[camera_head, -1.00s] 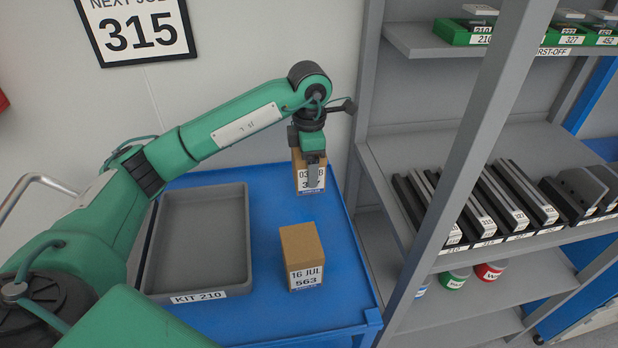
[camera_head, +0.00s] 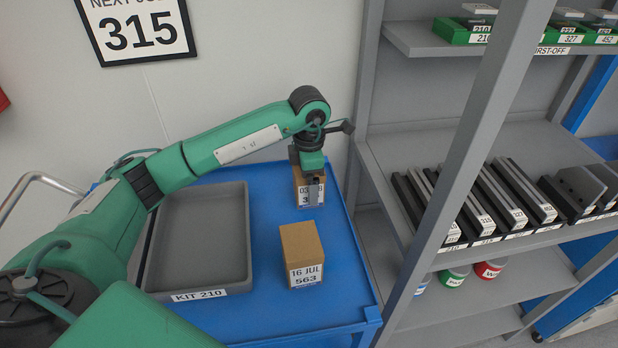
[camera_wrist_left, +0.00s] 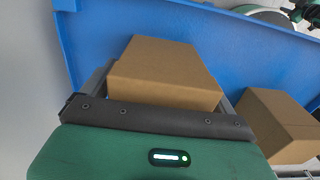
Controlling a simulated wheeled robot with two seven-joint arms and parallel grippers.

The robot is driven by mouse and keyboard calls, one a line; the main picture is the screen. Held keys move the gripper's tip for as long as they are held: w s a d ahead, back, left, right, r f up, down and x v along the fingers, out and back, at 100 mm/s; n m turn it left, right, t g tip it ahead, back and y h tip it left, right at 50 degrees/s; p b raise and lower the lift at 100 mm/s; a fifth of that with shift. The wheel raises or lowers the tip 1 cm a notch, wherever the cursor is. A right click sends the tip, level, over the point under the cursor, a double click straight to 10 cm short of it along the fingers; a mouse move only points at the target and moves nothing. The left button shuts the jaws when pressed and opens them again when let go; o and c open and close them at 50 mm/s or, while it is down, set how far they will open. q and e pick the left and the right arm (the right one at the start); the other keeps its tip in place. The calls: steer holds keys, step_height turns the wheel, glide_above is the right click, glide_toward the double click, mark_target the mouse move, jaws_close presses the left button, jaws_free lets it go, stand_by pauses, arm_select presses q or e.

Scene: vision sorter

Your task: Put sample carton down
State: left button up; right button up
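My left gripper (camera_head: 312,188) is over the back of the blue cart top (camera_head: 262,300), pointing down. It is shut on a brown sample carton (camera_head: 301,182); one finger covers part of the carton's white date label. In the left wrist view this carton (camera_wrist_left: 165,68) sits upright between the fingers. Its base is at or just above the blue surface; I cannot tell if it touches. A second brown carton (camera_head: 302,245), labelled 16 JUL 563, stands nearer on the cart, apart from the held one. My right gripper is not in view.
A grey tray (camera_head: 246,262) labelled KIT 210 lies left of the cartons and is empty. A grey shelf rack (camera_head: 455,160) with black parts, green boxes and round containers stands close on the right. Blue surface is clear between the two cartons.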

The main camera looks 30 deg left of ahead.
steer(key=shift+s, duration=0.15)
arm_select(q)
steer(key=shift+r, duration=0.15)
steer(key=shift+r, duration=0.65)
step_height(320, 180, up, 10)
steer(key=shift+f+b, duration=0.2)
steer(key=shift+b, duration=0.3)
steer(key=shift+r, duration=0.55)
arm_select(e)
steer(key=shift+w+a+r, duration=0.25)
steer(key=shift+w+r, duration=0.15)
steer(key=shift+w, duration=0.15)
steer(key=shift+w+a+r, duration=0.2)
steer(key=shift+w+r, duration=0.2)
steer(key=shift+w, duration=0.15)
